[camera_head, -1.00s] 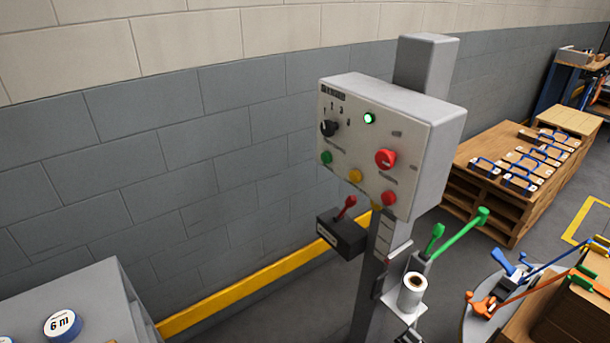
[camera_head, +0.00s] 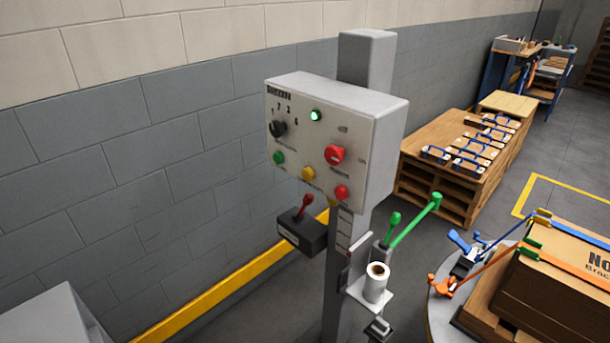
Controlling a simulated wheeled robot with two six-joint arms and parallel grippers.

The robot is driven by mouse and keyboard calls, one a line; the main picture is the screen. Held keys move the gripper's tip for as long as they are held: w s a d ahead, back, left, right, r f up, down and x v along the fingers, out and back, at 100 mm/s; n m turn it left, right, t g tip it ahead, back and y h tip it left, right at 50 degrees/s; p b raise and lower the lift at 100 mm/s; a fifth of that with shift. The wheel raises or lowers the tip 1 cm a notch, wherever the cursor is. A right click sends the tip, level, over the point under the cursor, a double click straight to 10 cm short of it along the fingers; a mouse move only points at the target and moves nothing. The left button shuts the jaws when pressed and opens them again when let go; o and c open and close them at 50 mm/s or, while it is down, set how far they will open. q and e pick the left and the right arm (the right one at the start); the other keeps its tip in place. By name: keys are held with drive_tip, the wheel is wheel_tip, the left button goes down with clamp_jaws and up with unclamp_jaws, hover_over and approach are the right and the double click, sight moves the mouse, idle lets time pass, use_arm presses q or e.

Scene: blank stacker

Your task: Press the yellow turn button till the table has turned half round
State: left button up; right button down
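The control box (camera_head: 380,120) stands on a grey post in the middle of the view. The yellow button (camera_head: 308,173) is on its front, low in the middle, between a green button (camera_head: 278,158) and a red button (camera_head: 341,192). A larger red button (camera_head: 335,155) and a lit green lamp (camera_head: 316,115) sit higher, with a black rotary knob (camera_head: 278,128) at the left. Neither gripper is in view.
A black box with a red lever (camera_head: 303,232) hangs on the post. Green-handled levers (camera_head: 415,220) and a white roll (camera_head: 376,282) are below. A pallet stack (camera_head: 435,195) with blue-handled pieces stands behind. A grey cabinet (camera_head: 50,318) is at the lower left.

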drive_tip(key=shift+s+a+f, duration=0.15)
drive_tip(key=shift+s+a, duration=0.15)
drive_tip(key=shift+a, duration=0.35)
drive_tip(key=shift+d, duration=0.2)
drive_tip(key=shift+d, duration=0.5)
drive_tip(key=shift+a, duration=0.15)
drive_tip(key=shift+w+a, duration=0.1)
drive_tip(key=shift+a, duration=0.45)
